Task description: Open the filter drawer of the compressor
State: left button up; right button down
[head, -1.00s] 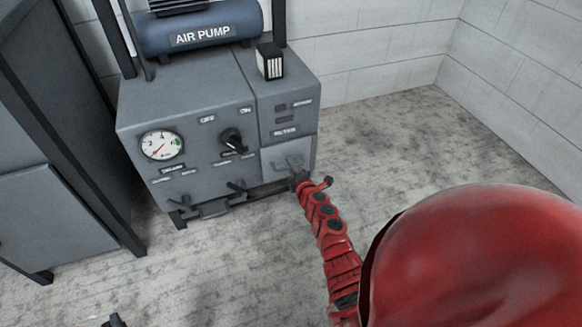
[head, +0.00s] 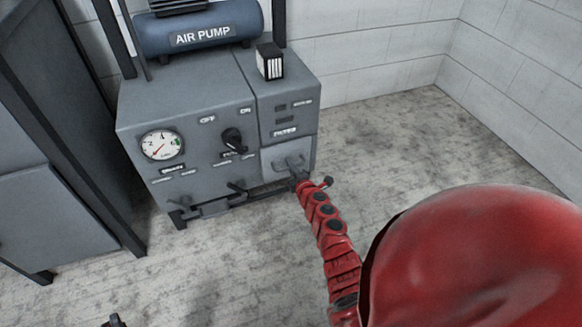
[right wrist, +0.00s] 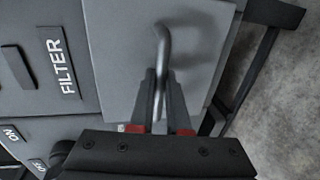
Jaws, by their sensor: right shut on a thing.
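The filter drawer (head: 276,165) is the light grey panel at the lower right of the compressor front (head: 200,180), below the FILTER label (head: 285,132). Its front looks flush or nearly so with the cabinet. The drawer front (right wrist: 115,45) and its bent metal handle (right wrist: 163,45) show closer in the right wrist view. My right gripper (right wrist: 161,80) is shut on the handle, one finger on each side. In the head view my right gripper (head: 298,180) is small and partly hidden by its own arm. A dark tip at the bottom left edge may be my left gripper (head: 115,321); its jaws are not clear.
A round gauge (head: 161,145) and a black rotary switch (head: 233,139) sit on the compressor front. A small black-and-white box (head: 270,61) and the blue air pump tank (head: 200,30) stand on top. A grey cabinet (head: 60,215) is at left. The floor (head: 400,140) at right is clear.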

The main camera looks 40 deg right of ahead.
dwell(0.5)
jog(key=f+p+v, duration=0.1)
jog(key=f+v, duration=0.2)
jog(key=v, duration=1.1)
jog(key=shift+s, duration=0.65)
jog(key=c, duration=0.9)
grip_release()
jog(key=shift+a+r, duration=0.1)
